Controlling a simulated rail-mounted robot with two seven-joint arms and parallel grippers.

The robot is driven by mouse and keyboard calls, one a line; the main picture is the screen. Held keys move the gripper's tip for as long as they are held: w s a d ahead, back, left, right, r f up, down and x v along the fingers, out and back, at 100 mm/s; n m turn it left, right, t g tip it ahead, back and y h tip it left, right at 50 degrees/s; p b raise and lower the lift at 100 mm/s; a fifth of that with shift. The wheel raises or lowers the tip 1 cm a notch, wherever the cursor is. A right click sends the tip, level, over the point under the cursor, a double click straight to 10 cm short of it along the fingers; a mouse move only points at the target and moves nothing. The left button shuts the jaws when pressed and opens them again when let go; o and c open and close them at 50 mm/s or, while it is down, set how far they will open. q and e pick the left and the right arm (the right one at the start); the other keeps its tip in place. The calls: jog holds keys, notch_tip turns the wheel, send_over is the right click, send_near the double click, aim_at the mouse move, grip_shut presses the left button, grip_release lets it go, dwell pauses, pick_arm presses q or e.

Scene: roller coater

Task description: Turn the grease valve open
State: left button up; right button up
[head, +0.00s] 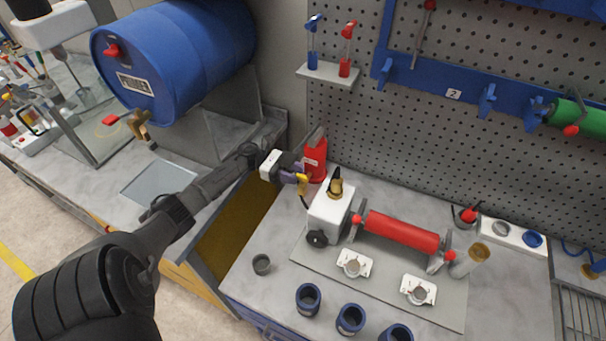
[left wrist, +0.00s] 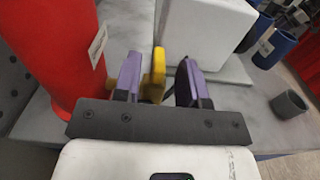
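A yellow lever (head: 303,184), which looks like the grease valve's handle, sits between a red canister (head: 315,163) and a white box-shaped unit (head: 328,216). My left gripper (head: 294,177) is at the lever. In the left wrist view the lever (left wrist: 156,75) stands between the purple fingers of the gripper (left wrist: 158,82). It is close to the left finger, and a gap shows to the right finger, so the gripper is open around it. The valve's body is mostly hidden. My right gripper is not in view.
A red roller (head: 402,233) lies on a grey plate right of the white unit. A small grey cup (head: 262,264) and several blue cups (head: 308,298) stand at the front. A pegboard (head: 450,130) rises behind. A blue drum (head: 180,55) lies at the upper left.

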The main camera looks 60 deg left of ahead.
aim_at(303, 176)
pick_arm(q)
jog(key=shift+p+x, duration=0.3)
jog(key=shift+x, duration=1.2)
jog(key=shift+c, duration=0.2)
grip_shut()
